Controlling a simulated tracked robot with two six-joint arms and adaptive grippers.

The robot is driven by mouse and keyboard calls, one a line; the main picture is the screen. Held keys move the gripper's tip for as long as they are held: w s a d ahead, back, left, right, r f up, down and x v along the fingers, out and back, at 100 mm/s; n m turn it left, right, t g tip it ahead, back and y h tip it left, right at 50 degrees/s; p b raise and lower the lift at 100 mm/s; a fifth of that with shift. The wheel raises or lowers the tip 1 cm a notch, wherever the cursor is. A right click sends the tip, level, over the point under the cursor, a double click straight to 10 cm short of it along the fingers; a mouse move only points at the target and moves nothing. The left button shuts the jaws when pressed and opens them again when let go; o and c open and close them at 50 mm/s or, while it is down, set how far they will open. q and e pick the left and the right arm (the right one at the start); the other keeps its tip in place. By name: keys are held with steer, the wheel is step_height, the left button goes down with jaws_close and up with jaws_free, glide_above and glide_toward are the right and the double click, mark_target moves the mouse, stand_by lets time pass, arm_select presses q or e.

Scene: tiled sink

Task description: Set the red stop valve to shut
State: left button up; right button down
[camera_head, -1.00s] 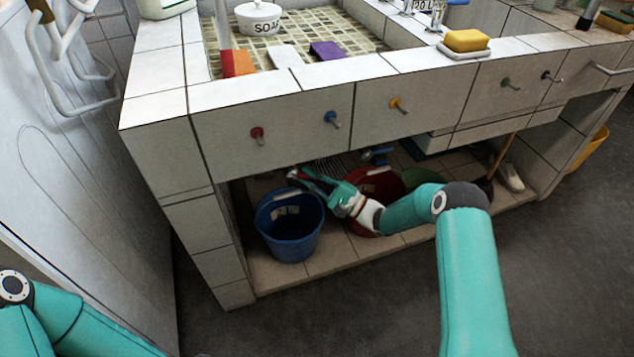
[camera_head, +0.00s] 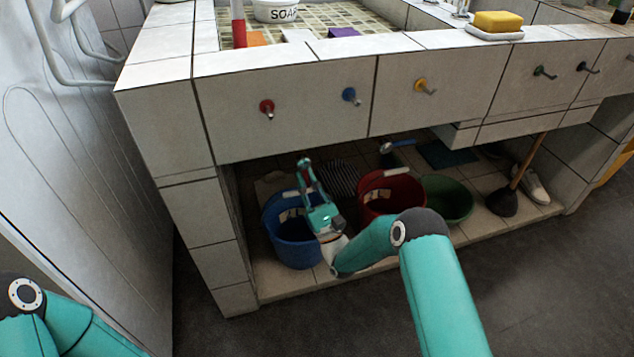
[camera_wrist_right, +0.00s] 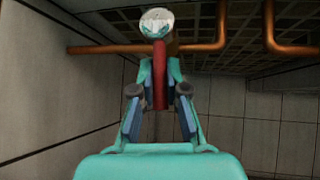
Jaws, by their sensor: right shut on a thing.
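The red stop valve shows in the right wrist view as a red lever (camera_wrist_right: 159,74) below a round pale metal body (camera_wrist_right: 156,23) on a copper pipe (camera_wrist_right: 205,46). The lever stands upright in that picture, crosswise to the pipe. My right gripper (camera_wrist_right: 158,95) is shut on the lever, with one finger on each side. In the head view my right gripper (camera_head: 305,174) is under the counter, above the blue bucket, with a small bit of red at its tip. The valve is otherwise hidden there. My left gripper is out of view; only part of that arm shows.
A blue bucket (camera_head: 292,245) stands under my right gripper, with a red bucket (camera_head: 392,205) and a green basin (camera_head: 447,200) to its right. A tiled counter front (camera_head: 285,135) with coloured hooks hangs above. A blue handle (camera_head: 402,142) shows under the counter.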

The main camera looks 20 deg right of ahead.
steer(key=shift+a+r+m+t+h, duration=0.1)
steer(key=shift+a+m+t+h, duration=0.15)
steer(key=shift+m+h, duration=0.45)
steer(key=shift+a+m+t+h, duration=0.1)
steer(key=shift+m+t+h, duration=0.15)
steer(key=shift+m+h, duration=0.4)
steer(key=shift+w+r, duration=0.1)
steer(key=c, duration=1.2)
jaws_free()
steer(key=shift+h, duration=0.25)
steer(key=shift+f, duration=0.2)
